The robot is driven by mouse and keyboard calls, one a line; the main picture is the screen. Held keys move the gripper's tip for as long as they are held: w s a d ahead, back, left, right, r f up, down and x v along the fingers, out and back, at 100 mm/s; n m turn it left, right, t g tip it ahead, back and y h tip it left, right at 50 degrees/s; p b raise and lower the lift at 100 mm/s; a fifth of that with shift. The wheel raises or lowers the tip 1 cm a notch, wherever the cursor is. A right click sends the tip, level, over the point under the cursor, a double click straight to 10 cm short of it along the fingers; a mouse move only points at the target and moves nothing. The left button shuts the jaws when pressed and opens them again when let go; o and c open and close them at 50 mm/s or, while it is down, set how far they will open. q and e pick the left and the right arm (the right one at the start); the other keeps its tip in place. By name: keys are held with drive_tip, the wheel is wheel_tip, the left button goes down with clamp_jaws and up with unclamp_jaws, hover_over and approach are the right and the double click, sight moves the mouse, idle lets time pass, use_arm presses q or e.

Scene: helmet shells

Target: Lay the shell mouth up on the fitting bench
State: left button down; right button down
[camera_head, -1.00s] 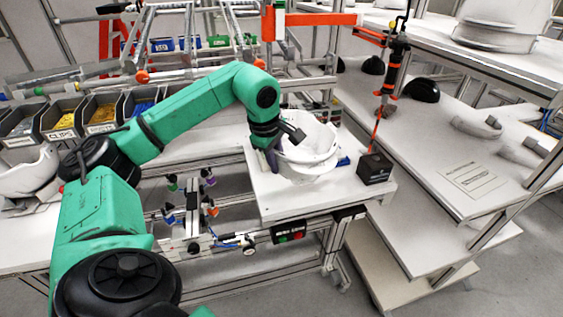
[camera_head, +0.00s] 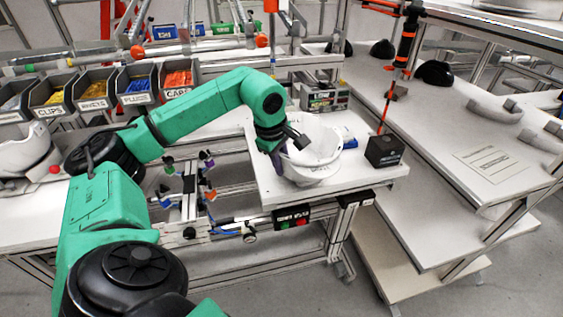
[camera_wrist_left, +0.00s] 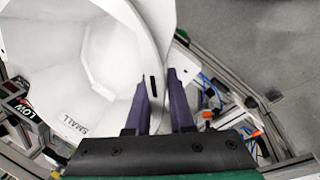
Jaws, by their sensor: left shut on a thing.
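The white helmet shell (camera_head: 318,162) is at the fitting bench (camera_head: 270,190), with its open mouth facing up. Its underside is at the bench top; I cannot tell whether it bears fully on it. My left gripper (camera_head: 276,155) is at the shell's left rim, fingers pointing down. In the left wrist view the purple fingers (camera_wrist_left: 167,100) straddle the shell wall, one inside and one outside. The shell's hollow inside (camera_wrist_left: 75,60) shows there, with a "SMALL" label near the rim. My right gripper is out of view.
A black box (camera_head: 384,150) with an orange rod above it stands at the bench's right. A small blue item (camera_head: 348,142) lies behind the shell. Labelled parts bins (camera_head: 100,92) line the back left. Another white shell (camera_head: 25,155) is at far left. Shelves (camera_head: 450,170) stand right.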

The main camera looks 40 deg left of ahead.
use_arm(q)
drive_tip(key=shift+r, duration=0.15)
drive_tip(key=c, duration=0.7)
unclamp_jaws()
drive_tip(key=shift+s, duration=0.1)
drive_tip(key=shift+r, duration=0.35)
drive_tip(key=v, duration=1.3)
drive_tip(key=shift+s+r+p, duration=0.2)
drive_tip(key=shift+r+p, duration=0.15)
drive_tip(key=shift+p, duration=0.1)
